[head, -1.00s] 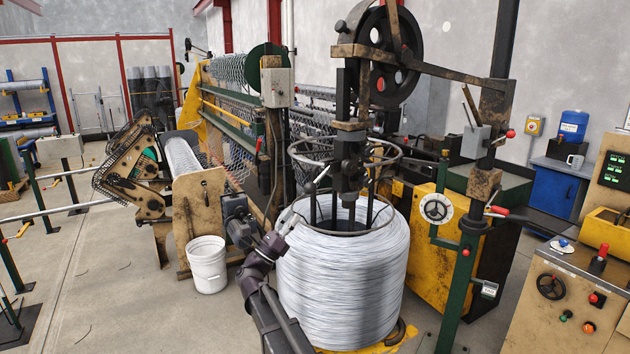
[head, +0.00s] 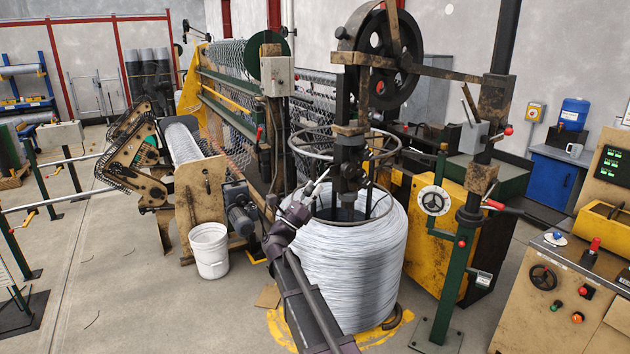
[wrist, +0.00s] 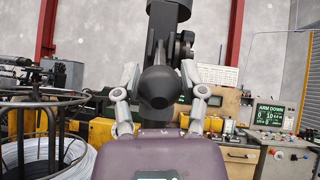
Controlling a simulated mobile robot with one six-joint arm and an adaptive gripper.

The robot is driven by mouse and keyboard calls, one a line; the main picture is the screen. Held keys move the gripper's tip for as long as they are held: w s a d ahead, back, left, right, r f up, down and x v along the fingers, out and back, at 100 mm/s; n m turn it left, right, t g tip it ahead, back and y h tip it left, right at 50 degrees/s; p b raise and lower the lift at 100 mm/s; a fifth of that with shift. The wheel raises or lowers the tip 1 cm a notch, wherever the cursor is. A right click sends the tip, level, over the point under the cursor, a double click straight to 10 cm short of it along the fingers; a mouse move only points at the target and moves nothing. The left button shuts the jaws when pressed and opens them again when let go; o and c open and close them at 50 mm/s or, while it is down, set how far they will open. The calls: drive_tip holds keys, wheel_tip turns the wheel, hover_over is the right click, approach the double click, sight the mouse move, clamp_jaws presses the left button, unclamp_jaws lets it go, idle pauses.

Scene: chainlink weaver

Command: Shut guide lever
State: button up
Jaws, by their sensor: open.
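A dark lever with a rounded black knob (wrist: 158,86), which I take for the guide lever, fills the middle of the wrist view. It belongs to the dark upright mechanism (head: 350,165) above the wire coil. My gripper (head: 314,190) is at the left side of this mechanism, over the coil's rim. In the wrist view my gripper (wrist: 159,72) is open, with one finger on each side of the knob in the picture. I cannot tell whether a finger touches it. In the head view the knob is hard to make out beside my gripper.
The large wire coil (head: 350,265) stands right under my gripper, and a metal hoop (head: 290,141) surrounds the mechanism. A green post (head: 458,265) with red-handled levers stands at the right.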

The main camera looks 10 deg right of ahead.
drive_tip(key=shift+w+d+r, duration=0.15)
drive_tip(key=shift+d+r, duration=0.15)
drive_tip(key=shift+r, duration=0.05)
drive_tip(key=shift+d, duration=0.1)
clamp_jaws()
